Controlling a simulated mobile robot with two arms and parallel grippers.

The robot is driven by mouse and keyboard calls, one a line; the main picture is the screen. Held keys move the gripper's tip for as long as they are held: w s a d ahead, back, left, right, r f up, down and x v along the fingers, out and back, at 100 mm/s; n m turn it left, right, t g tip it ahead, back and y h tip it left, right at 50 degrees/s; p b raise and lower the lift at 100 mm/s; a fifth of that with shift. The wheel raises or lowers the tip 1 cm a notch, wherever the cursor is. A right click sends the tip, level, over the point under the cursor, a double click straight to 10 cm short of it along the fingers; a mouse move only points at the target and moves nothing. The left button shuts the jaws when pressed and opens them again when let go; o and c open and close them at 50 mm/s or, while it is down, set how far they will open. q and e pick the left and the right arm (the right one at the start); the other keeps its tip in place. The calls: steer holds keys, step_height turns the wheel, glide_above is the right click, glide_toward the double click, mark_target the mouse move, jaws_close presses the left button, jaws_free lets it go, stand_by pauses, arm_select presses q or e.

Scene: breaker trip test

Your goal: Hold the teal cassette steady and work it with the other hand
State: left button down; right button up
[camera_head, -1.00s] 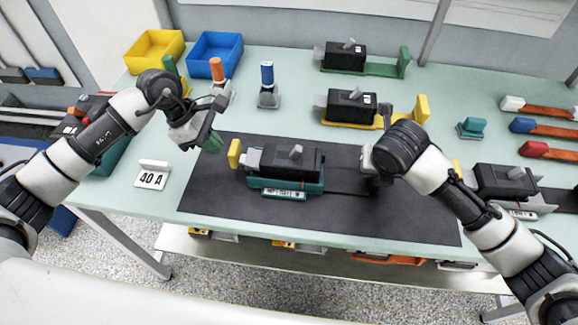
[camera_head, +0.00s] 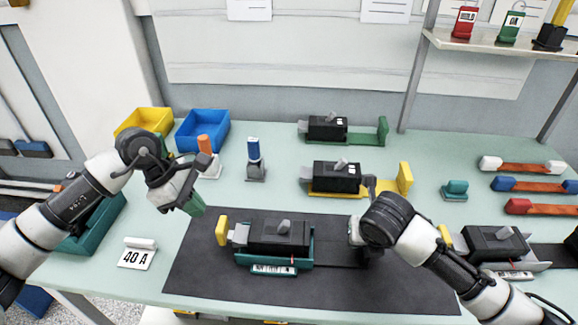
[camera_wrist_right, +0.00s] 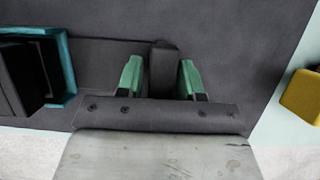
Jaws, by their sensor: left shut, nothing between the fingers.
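The teal cassette (camera_head: 313,250) lies on the dark mat with a black breaker block (camera_head: 270,236) seated in it. The block has a grey lever on top. A yellow end piece (camera_head: 222,231) is at its left, and a label is on its front. My left gripper (camera_head: 192,204) is shut and empty, up and left of the yellow piece, apart from it. My right gripper (camera_head: 360,236) is right of the cassette, low over the mat. In the right wrist view its green fingers (camera_wrist_right: 160,78) stand apart around a dark post (camera_wrist_right: 163,68); contact is unclear. The cassette's teal edge (camera_wrist_right: 68,65) is left.
Breakers on green (camera_head: 360,138) and yellow (camera_head: 325,189) carriers stand behind the mat (camera_head: 200,275). Orange (camera_head: 205,146) and blue (camera_head: 253,150) handled tools stand behind left, near yellow and blue bins (camera_head: 203,130). Another breaker (camera_head: 495,241) is right.

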steer(key=shift+o, duration=1.2)
